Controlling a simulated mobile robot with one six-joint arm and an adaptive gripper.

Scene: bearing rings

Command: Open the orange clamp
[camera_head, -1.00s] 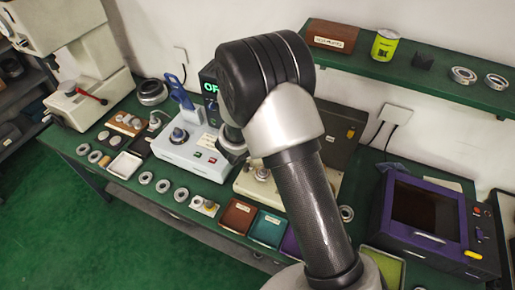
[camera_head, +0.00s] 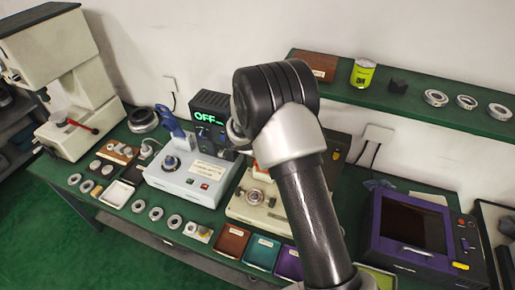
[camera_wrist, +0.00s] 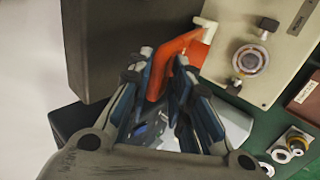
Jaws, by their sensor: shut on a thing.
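The orange clamp (camera_wrist: 172,62) shows in the wrist view as a bent orange lever. Its upper end meets a pale rod at the edge of a beige fixture (camera_wrist: 222,73). My gripper (camera_wrist: 166,78) has its fingers closed around the lower part of the lever, and they hide some of it. A round metal ring part (camera_wrist: 250,60) sits on the fixture's face.
A dark box (camera_wrist: 100,45) stands close beside the clamp in the wrist view. In the head view, a grey device (camera_head: 185,175) stands left of the fixture, and a purple-framed screen unit (camera_head: 378,245) stands to the right. Small trays (camera_head: 232,242) line the front edge.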

